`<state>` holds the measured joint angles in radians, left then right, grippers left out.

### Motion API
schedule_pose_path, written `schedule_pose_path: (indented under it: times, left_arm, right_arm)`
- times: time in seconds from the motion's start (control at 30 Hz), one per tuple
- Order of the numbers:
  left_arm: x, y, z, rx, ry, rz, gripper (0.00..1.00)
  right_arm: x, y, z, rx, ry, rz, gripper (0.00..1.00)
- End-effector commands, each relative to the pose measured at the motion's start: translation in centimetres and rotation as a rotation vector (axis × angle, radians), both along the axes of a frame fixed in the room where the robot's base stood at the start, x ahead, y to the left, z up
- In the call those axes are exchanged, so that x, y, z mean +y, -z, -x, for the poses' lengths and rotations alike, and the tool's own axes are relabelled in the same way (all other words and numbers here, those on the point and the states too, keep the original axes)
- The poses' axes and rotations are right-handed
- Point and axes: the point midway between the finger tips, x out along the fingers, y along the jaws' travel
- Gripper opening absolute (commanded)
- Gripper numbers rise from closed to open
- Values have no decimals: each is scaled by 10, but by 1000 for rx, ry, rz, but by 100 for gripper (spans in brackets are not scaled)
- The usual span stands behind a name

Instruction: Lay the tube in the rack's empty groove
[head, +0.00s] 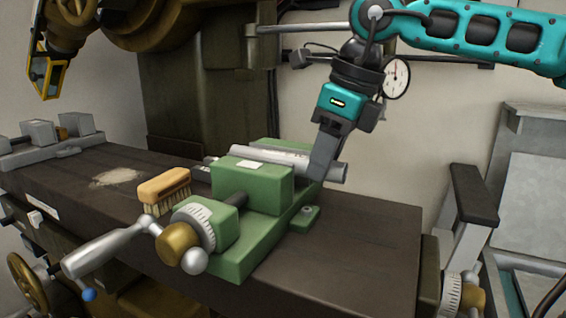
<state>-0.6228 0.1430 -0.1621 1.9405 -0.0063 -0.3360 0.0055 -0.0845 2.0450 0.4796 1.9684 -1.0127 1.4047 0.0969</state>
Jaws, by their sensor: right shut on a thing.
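A silver-grey tube (272,157) lies nearly level between the front and back blocks of a green vise-like fixture (252,190). Its right end sticks out past the block. My right gripper (321,172) is shut on the tube near that end, reaching down from above. The front block hides the tube's underside, so I cannot tell whether it rests on anything. I cannot make out a separate rack, and no empty groove shows clearly. My left gripper is not in view.
A wooden brush (166,189) stands left of the fixture. The fixture's crank handle (108,250) juts out front left. Grey clamp blocks (40,135) sit at the dark table's (360,250) far left. A dial gauge (397,78) shows behind my right wrist. The table's right part is clear.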

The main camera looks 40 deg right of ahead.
Motion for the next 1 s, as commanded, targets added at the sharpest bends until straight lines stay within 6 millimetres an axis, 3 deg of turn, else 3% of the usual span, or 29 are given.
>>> schedule_pose_path:
  times: [0.27,0.77,1.0]
  left_arm:
    - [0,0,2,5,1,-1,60]
    - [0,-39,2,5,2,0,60]
    - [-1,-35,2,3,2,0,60]
  right_arm:
    - [0,-2,0,-2,0,0,4]
    - [0,-51,0,-4,1,1,4]
    - [0,-71,-1,-3,2,0,4]
